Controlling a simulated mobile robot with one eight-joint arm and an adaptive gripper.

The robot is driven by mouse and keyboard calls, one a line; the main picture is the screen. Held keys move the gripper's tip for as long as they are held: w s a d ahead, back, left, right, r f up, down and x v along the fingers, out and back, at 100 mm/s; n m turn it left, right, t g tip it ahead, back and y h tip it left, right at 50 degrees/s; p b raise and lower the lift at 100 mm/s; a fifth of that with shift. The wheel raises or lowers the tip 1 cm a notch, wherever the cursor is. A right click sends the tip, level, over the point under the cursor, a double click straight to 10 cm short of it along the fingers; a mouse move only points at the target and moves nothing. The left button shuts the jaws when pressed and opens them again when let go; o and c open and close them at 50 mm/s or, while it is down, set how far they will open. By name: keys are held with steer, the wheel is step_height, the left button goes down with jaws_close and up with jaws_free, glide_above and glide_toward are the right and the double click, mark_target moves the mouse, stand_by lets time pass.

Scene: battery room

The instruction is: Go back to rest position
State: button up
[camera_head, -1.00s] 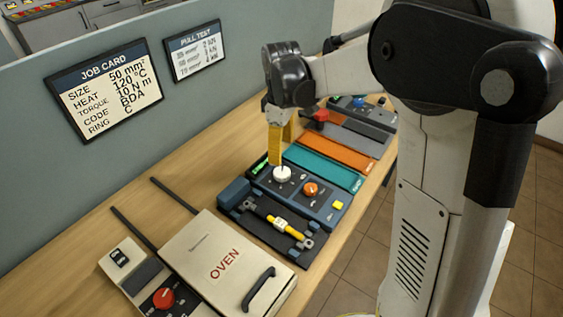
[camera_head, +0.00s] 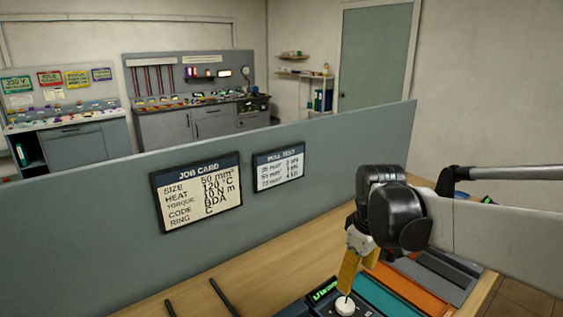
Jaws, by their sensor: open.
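My gripper (camera_head: 353,278), with yellow fingers under a black and white wrist, hangs above the wooden bench at the lower right. It is open, and I see nothing held in it. Its fingers are close to a white knob (camera_head: 345,306) on a dark panel (camera_head: 318,309) with a green display. I cannot tell whether the fingertips touch the knob. My arm reaches in from the right edge.
A grey partition (camera_head: 100,225) carrying a job card (camera_head: 197,195) and a pull test card (camera_head: 279,170) stands behind the bench (camera_head: 260,270). Teal (camera_head: 378,300) and orange (camera_head: 415,288) strips lie right of the panel. Cabinets (camera_head: 200,122) and a door (camera_head: 375,65) are farther back.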

steer(key=s+m+t, duration=0.5)
steer(key=s+m, duration=0.3)
steer(key=s, duration=0.7)
steer(key=shift+s+r+t, duration=0.3)
steer(key=shift+s+r, duration=0.05)
steer(key=shift+r, duration=0.1)
